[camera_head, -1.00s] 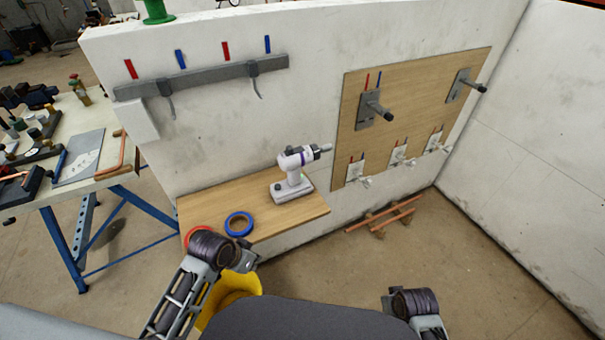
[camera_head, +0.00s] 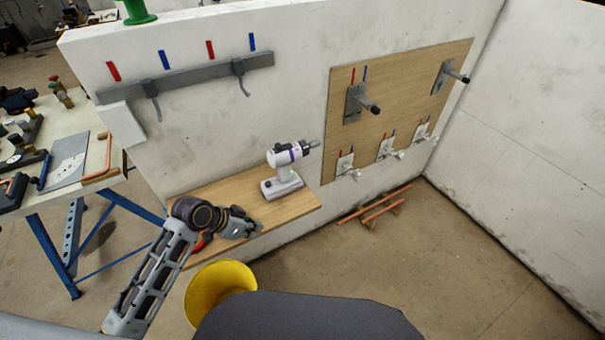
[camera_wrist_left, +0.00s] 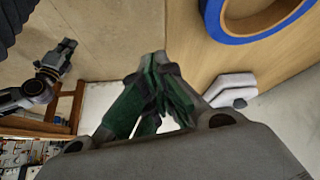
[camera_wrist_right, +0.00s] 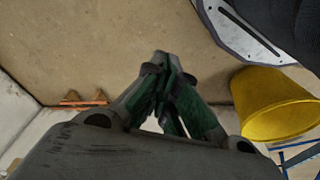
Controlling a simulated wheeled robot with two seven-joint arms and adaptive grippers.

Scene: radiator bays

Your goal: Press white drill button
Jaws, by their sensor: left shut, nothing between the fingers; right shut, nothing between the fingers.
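The white drill (camera_head: 284,168) with a purple band stands upright on its base on the wooden shelf. Its chuck points right, and I cannot make out a button on it. In the left wrist view, a white part (camera_wrist_left: 233,88), apparently the drill's base, shows beyond the fingers. My left gripper (camera_head: 252,228) is shut and empty over the shelf's front part, apart from the drill, to its lower left. Its closed fingers also show in the left wrist view (camera_wrist_left: 155,68). My right gripper (camera_wrist_right: 162,65) is shut and empty over the floor, and out of the head view.
The wooden shelf (camera_head: 300,206) carries a blue tape roll (camera_wrist_left: 232,30) near my left gripper and a red ring (camera_head: 199,243) partly hidden by it. A yellow bucket (camera_head: 215,290) stands below. A board with valves (camera_head: 400,110) hangs on the wall to the right.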

